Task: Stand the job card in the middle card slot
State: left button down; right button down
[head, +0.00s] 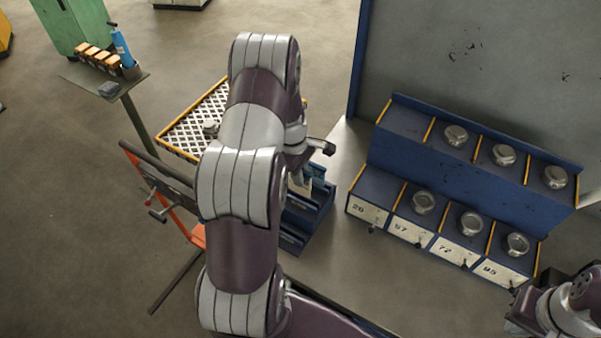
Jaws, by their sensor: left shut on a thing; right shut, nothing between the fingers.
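My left arm crosses the middle of the head view and hides much of what lies behind it. My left gripper (303,174) is mostly behind the arm, over the blue card rack (318,222). It is shut on the job card (300,187), a small pale piece showing below the fingers at the rack's upper part. I cannot tell whether the card's lower edge is inside a slot. The rack has several long slots; its left side is hidden by my arm. My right gripper (522,318) is at the lower right corner, partly cut off, shut and empty.
A blue two-tier bin shelf (470,180) with round metal pieces and numbered labels stands right of the rack. A yellow-edged mesh platform (200,118) lies behind my arm. A small stand (105,85) holds a blue bottle. Bare grey surface separates rack and shelf.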

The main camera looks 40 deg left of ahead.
pick_arm(q)
jog(key=shift+a+f+b, duration=0.1)
jog(key=shift+f+b, duration=0.3)
jog(key=shift+f, duration=0.5)
notch_tip(320, 180, down, 2)
jog(key=shift+b, duration=0.65)
jog(key=shift+f, duration=0.45)
jog(key=c, duration=1)
grip_release()
jog(key=shift+c, duration=0.2)
